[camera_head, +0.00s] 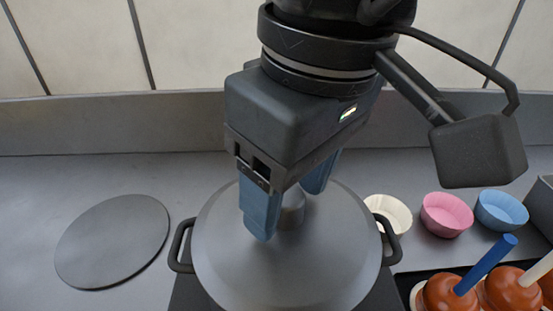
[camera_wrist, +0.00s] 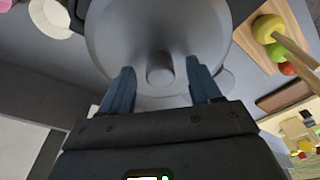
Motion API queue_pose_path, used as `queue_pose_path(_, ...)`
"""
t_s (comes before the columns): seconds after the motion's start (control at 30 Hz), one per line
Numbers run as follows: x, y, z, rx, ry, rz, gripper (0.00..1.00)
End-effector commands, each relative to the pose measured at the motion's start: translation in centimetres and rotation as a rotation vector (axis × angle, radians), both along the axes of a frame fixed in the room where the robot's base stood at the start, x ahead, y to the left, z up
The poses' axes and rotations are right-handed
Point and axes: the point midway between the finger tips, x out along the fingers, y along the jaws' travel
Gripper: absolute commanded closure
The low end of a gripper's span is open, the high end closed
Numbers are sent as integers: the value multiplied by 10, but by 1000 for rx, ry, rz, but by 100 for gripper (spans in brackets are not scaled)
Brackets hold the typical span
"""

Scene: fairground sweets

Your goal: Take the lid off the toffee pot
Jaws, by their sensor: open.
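The toffee pot stands at the lower middle of the head view, with a dark handle (camera_head: 180,247) at its left side and another at its right. Its grey round lid (camera_head: 235,278) is on it; the lid also shows in the wrist view (camera_wrist: 115,50). A short grey knob (camera_head: 292,206) rises from the lid's middle and shows in the wrist view (camera_wrist: 160,68). My gripper (camera_head: 290,205) points down over the lid, open, with its blue fingers on either side of the knob. In the wrist view there are gaps between the knob and both fingers (camera_wrist: 160,82).
A flat dark grey disc (camera_head: 113,241) lies left of the pot. Cream (camera_head: 389,213), pink (camera_head: 446,214) and blue (camera_head: 501,210) paper cups stand to the right. Toffee apples (camera_head: 445,296) on sticks sit at the lower right. A wall runs behind the counter.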

Motion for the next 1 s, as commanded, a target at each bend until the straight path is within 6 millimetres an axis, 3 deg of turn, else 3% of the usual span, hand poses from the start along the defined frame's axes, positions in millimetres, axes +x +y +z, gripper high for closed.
queue_pose_path(0.17,0,0,0,0,0,0,38)
queue_pose_path(0.8,0,0,0,1,0,0,99)
queue_pose_path(1.0,0,0,1,1,0,0,100)
